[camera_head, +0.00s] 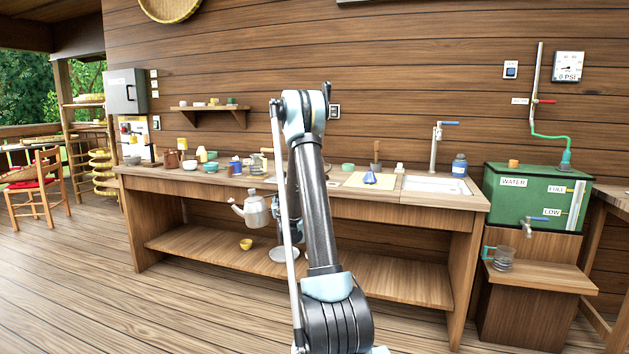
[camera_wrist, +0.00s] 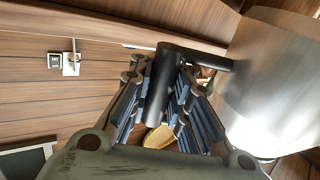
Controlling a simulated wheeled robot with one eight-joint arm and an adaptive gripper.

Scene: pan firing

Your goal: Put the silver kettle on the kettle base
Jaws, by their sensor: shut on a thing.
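The silver kettle (camera_head: 255,211) hangs in front of the bench, above the lower shelf, with its spout to the left. In the wrist view its metal body (camera_wrist: 275,85) fills the right side, and its black handle (camera_wrist: 158,90) lies between my fingers. My gripper (camera_wrist: 163,78) is shut on that handle. In the head view my arm mostly hides the gripper. A round silver disc (camera_head: 279,254) lies on the lower shelf, partly behind my arm; I cannot tell whether it is the kettle base.
The wooden bench top (camera_head: 433,200) carries bowls, jars, a board and a sink. A yellow cup (camera_head: 246,244) stands on the lower shelf (camera_head: 205,250) beneath the kettle. A green water tank (camera_head: 530,205) and a glass jug (camera_head: 503,258) stand at right.

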